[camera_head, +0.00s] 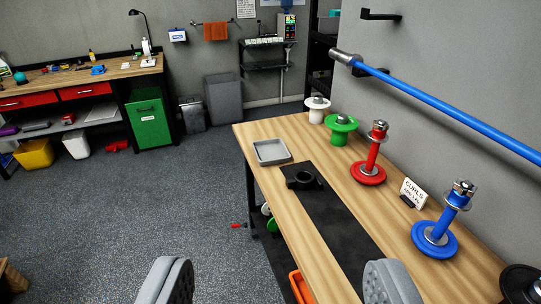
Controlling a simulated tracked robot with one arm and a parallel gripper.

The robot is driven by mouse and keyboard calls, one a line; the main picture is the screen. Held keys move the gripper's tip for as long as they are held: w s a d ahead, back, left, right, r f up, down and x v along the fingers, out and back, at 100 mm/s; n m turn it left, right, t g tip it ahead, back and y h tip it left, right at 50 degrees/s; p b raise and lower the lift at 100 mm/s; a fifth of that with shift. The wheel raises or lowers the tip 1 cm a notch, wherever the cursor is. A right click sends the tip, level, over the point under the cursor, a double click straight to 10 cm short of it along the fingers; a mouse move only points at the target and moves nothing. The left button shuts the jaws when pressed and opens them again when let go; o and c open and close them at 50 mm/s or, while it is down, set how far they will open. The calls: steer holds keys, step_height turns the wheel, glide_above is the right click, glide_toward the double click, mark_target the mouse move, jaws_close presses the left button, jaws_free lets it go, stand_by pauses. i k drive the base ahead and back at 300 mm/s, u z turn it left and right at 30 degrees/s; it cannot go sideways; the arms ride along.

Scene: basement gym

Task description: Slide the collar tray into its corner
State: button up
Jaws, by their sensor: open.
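A shallow grey tray (271,159), which looks like the collar tray, sits near the far left end of the wooden bench (285,217). It looks empty and lies close to the bench's left edge, a little in from the far end. My gripper (278,284) is open at the bottom of the view, one grey finger at each side. It is well short of the tray, with nothing between the fingers but bench edge and floor in the background. No marked corner for the tray shows on the bench.
White, green (341,130), red (369,173) and blue (436,238) plate stands line the wall side. A blue bar (440,107) hangs above.

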mark_target(274, 151)
steer(key=u, duration=0.3)
steer(key=i, duration=0.55)
steer(key=u, duration=0.5)
steer(key=i, duration=1.25)
steer(key=z, duration=0.7)
steer(key=i, duration=0.75)
steer(key=z, duration=0.6)
